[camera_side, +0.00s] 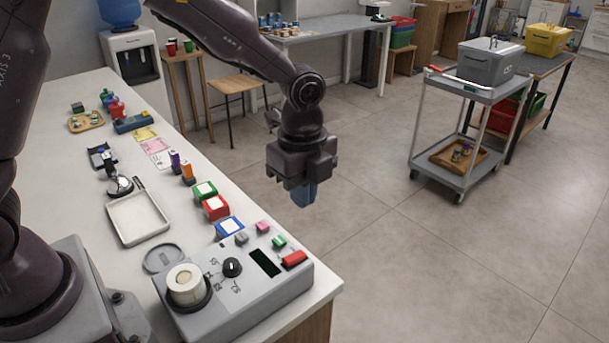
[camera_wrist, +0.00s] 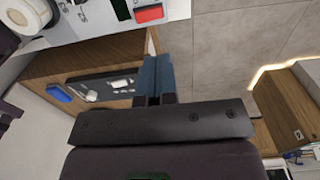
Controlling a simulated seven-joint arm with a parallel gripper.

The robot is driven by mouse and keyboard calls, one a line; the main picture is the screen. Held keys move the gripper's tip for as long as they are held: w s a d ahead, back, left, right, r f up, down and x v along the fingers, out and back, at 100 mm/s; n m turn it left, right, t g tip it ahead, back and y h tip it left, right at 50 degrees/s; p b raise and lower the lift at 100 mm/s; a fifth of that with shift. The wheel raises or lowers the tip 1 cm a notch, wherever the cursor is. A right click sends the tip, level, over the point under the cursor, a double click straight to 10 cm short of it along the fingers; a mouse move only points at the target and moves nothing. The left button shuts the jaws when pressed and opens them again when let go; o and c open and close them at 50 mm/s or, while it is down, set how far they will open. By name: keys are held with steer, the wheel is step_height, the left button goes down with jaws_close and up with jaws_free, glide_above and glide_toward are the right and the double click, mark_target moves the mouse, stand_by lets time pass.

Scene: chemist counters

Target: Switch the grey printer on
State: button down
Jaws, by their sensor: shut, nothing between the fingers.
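The grey printer (camera_side: 246,299) sits at the near end of the white counter. Its top has a cream roll (camera_side: 186,283) at the left, a black dial (camera_side: 232,267), a dark display (camera_side: 264,262) and a red switch (camera_side: 294,258) at the right. The red switch also shows at the top of the wrist view (camera_wrist: 148,14). My gripper (camera_side: 303,196) has blue fingers, closed together and empty. It hangs above and beyond the counter edge, apart from the printer. In the wrist view the fingertips (camera_wrist: 153,64) are below the red switch in the picture.
Small grey, pink (camera_side: 263,227) and green (camera_side: 279,242) pieces are near the printer's back edge. Red (camera_side: 215,207) and blue-edged (camera_side: 229,227) boxes and a white tray (camera_side: 138,218) are farther along the counter. A grey trolley (camera_side: 465,92) stands back right. The floor between is clear.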

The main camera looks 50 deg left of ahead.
steer(key=shift+w+r, duration=0.15)
steer(key=shift+r, duration=0.6)
steer(key=shift+w+r, duration=0.1)
steer(key=shift+r, duration=0.65)
